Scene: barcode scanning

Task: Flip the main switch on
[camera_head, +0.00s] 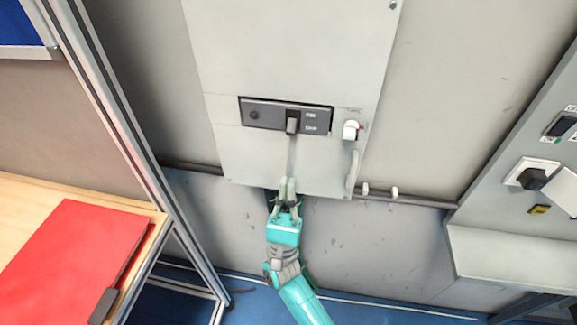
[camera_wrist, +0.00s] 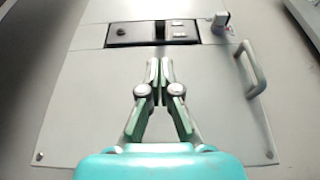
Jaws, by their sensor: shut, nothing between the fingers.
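The main switch's dark lever (camera_head: 292,125) sits in a black strip (camera_head: 262,114) on a grey wall cabinet (camera_head: 290,60). It hangs in the lower middle of the strip, beside two small labels. In the wrist view the lever (camera_wrist: 160,32) shows just above my fingertips. My gripper (camera_head: 287,182) is shut and empty, with its fingertips pointing up. It is below the lever in the picture, in front of the cabinet's lower edge. In the wrist view my gripper (camera_wrist: 160,65) lines up with the lever, with a visible gap between them. I cannot tell whether the switch is on or off.
A white knob (camera_head: 351,130) and a cabinet handle (camera_head: 353,170) are right of the lever. A second grey panel (camera_head: 490,190) with plugs stands at the right. A desk with a red folder (camera_head: 80,250) and a metal frame (camera_head: 120,130) are at the left.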

